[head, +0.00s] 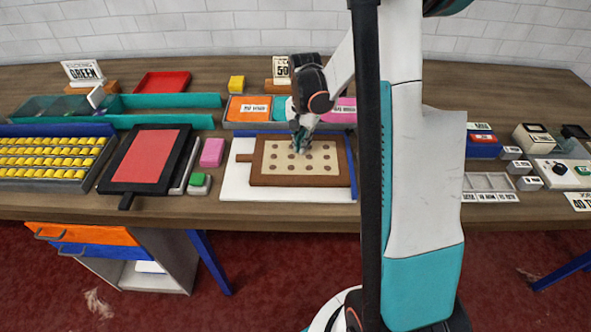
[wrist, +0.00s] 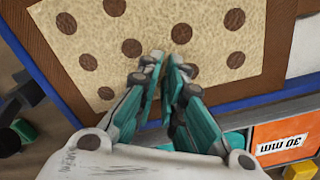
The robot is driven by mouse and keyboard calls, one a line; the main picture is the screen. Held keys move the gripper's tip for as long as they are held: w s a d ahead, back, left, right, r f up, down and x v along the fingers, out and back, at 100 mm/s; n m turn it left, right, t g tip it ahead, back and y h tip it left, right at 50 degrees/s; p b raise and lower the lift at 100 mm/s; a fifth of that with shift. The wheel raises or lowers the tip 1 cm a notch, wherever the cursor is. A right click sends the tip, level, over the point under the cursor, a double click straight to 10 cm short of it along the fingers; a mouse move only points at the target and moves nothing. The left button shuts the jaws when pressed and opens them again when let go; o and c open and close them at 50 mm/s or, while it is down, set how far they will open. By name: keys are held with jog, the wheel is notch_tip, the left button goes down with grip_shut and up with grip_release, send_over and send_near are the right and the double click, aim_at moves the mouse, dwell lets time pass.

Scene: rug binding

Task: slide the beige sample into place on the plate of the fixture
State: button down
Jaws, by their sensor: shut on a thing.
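The beige sample (head: 301,165) with brown dots and a brown border lies flat over the white plate (head: 234,190) of the fixture. A brown tab sticks out at its left. Blue rails (head: 353,181) run along the plate's back and right sides. The sample's border lies close along both; I cannot tell whether it touches them. My gripper (head: 300,143) is at the back part of the sample, shut on it. In the wrist view, my gripper (wrist: 168,62) has its fingertips together over the beige sample (wrist: 150,25), hiding part of its back border.
An orange tray (head: 250,109) stands behind the fixture. A pink block (head: 212,152), a green block (head: 197,179) and a black frame with a red panel (head: 147,156) are to the left. My arm hides the table just right of the fixture.

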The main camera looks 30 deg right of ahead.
jog(key=shift+s+d+f, duration=0.2)
jog(key=shift+s+d, duration=0.05)
jog(key=shift+d, duration=0.05)
jog(key=shift+w+d+r+p, duration=0.1)
jog(key=shift+d+r+p, duration=0.35)
jog(key=shift+r, duration=0.15)
jog(key=shift+a+r+p, duration=0.3)
jog(key=shift+r+p, duration=0.15)
jog(key=shift+r, duration=0.3)
jog(key=shift+w+a+r+p, duration=0.15)
jog(key=shift+r+p, duration=1.2)
jog(key=shift+r, duration=0.9)
